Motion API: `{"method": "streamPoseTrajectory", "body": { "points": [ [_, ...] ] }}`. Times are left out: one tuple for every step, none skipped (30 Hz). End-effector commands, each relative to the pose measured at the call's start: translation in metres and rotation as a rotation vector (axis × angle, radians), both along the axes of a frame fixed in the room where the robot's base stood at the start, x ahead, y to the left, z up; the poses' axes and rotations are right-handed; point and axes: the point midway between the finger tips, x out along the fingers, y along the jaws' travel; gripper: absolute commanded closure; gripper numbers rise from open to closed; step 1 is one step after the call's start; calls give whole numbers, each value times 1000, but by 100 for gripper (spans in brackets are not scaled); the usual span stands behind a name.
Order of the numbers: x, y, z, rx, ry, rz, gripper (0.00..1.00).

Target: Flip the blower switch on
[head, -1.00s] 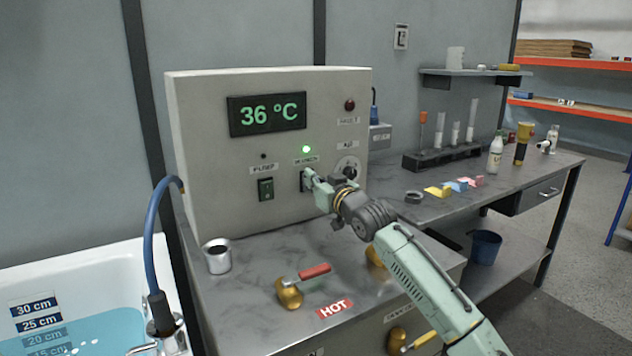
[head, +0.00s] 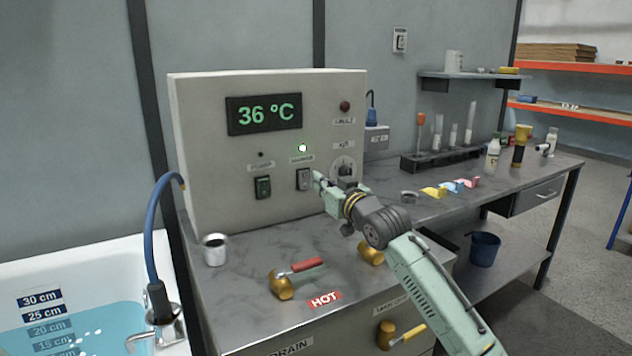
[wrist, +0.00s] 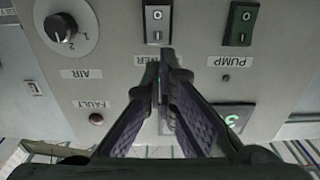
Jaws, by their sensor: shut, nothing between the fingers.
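The blower switch (head: 303,180) is a grey rocker on the front of the control box, under a label too blurred to read surely. The small lamp (head: 302,148) above it is lit. In the wrist view, which is upside down, the switch (wrist: 157,22) sits just beyond my fingertips. My gripper (head: 318,179) is shut and empty, close to the right of the switch in the head view and apart from it. In the wrist view its fingertips (wrist: 166,55) meet and partly cover the label.
The green pump switch (head: 263,187) is to the left, its lamp (head: 261,154) dark. The air knob (head: 344,168) is to the right, near my gripper. A metal cup (head: 215,250) and a red-handled valve (head: 283,282) are on the counter below.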

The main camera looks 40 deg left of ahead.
Motion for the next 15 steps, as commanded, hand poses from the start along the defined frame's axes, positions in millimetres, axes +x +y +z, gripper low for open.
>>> {"method": "streamPoseTrajectory", "body": {
  "points": [
    [-4,-12,-7,1,2,-1,100],
    [-7,-19,-7,0,2,-1,100],
    [-10,-27,-7,-1,1,-1,100],
    [-13,-32,-6,0,2,-1,100],
    [-15,-38,-6,0,2,-1,100],
    [-18,-44,-6,-1,3,0,100],
    [-20,-48,-5,-1,3,0,100],
    [-21,-53,-4,-1,3,0,100],
    [-23,-57,-4,-2,4,-1,100],
    [-24,-60,-4,-2,4,0,100],
    [-26,-62,-3,-2,4,0,100],
    [-27,-64,-3,-3,4,1,100],
    [-27,-66,-3,-3,5,0,100],
    [-27,-67,-3,-3,5,0,100],
    [-28,-68,-2,-3,5,0,100]
  ]
}}
